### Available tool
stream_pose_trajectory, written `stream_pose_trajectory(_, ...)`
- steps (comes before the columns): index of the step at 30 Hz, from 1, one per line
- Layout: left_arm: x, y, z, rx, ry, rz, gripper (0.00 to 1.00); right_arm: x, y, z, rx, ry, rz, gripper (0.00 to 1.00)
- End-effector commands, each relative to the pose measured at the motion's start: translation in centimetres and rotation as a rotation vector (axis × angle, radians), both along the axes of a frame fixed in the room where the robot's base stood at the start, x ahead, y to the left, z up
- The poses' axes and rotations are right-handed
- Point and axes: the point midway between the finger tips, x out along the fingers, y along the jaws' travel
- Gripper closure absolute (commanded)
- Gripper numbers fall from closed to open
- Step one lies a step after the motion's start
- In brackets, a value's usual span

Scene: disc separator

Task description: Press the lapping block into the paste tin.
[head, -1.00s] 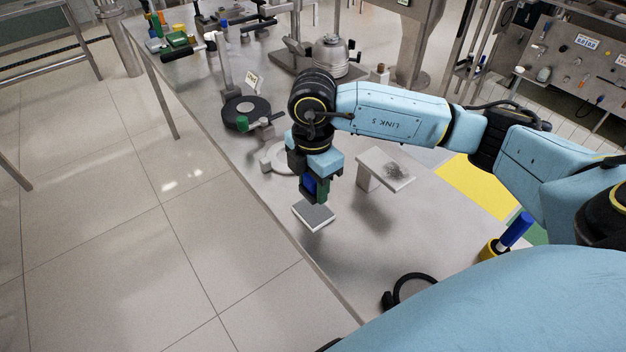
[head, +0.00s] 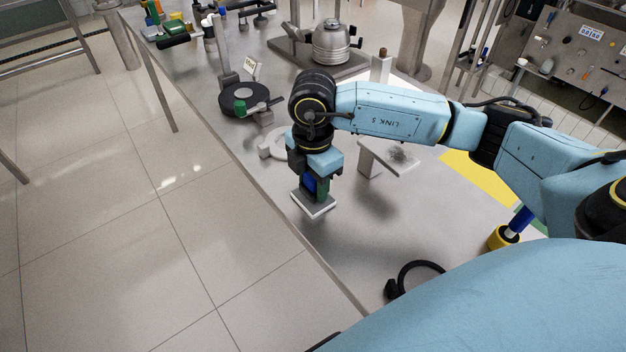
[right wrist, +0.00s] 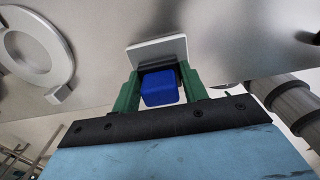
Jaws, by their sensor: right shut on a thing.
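The lapping block is a flat pale square plate (head: 314,209) with a blue grip (right wrist: 160,88) standing on it. My right gripper (head: 314,191) points down over the plate, its green fingers shut on the blue grip from both sides. In the right wrist view the plate also shows beyond the blue grip (right wrist: 157,51). I cannot tell whether the plate touches the table. A yellow round container (head: 502,238) with a blue handle in it stands at the right; I cannot tell if it is the paste tin. My left gripper is not in view.
A pale ring-shaped piece (head: 273,144) lies behind the gripper. A raised pale platform (head: 385,158) with a grey smudge stands to the right. A black disc (head: 243,98) is farther back. The table's left edge is close, and the table front is mostly clear.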

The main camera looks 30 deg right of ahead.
Motion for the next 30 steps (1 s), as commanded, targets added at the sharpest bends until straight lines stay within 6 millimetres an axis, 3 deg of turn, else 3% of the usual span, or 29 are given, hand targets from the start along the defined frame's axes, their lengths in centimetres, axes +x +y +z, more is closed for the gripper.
stream_pose_trajectory(30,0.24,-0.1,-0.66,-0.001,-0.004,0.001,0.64,0.02,0.02,-0.96,0.001,0.0,0.0,0.75)
